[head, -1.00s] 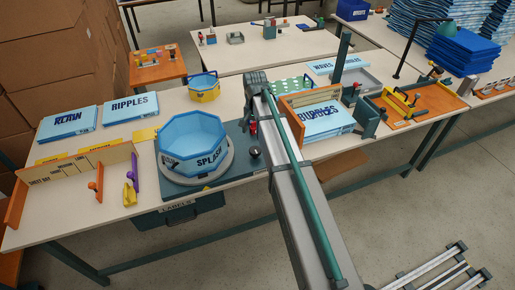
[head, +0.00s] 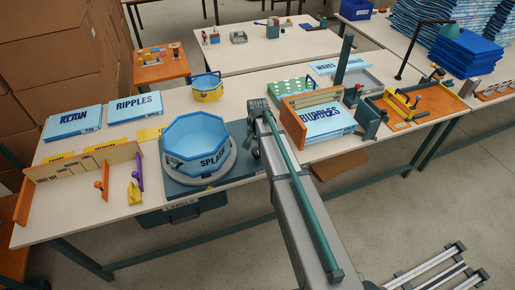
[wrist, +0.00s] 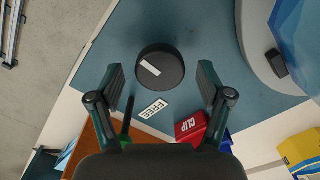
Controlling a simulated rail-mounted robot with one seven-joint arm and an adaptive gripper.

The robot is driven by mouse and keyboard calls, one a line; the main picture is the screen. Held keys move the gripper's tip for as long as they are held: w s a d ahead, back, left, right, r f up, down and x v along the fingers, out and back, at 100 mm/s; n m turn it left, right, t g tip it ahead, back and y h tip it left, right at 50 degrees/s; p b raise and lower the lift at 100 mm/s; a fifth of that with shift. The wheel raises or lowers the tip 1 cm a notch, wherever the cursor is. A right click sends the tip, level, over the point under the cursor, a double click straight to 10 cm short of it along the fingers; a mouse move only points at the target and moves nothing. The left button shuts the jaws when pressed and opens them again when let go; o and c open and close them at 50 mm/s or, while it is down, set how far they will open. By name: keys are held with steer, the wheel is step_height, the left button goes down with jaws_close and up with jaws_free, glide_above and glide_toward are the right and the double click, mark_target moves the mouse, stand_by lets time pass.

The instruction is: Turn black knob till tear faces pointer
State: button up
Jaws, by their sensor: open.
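The black knob (wrist: 168,75), a round black disc with a white bar on its top, sits on a teal board in the wrist view. My gripper (wrist: 160,69) is open, with one finger on each side of the knob. I cannot tell whether either finger touches it. A white label reading FREE (wrist: 154,108) lies on the board beside the knob, toward my palm. I cannot make out a tear mark or a pointer. In the head view my arm hides the knob.
A red CLIP piece (wrist: 190,127) lies close to one finger. The blue octagonal SPLASH bin (head: 197,145) stands on a grey round base left of my arm. The orange rack of BUBBLES sheets (head: 294,126) stands to its right. The teal board (wrist: 100,60) around the knob is mostly clear.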

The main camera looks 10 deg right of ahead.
steer(key=shift+f, duration=0.2)
steer(key=c, duration=1.2)
steer(key=shift+o, duration=0.2)
steer(key=shift+n, duration=0.3)
steer(key=n+b, duration=0.2)
steer(key=n, duration=0.1)
steer(key=shift+n, duration=0.3)
steer(key=shift+n+b, duration=0.55)
steer(key=shift+n, duration=1.75)
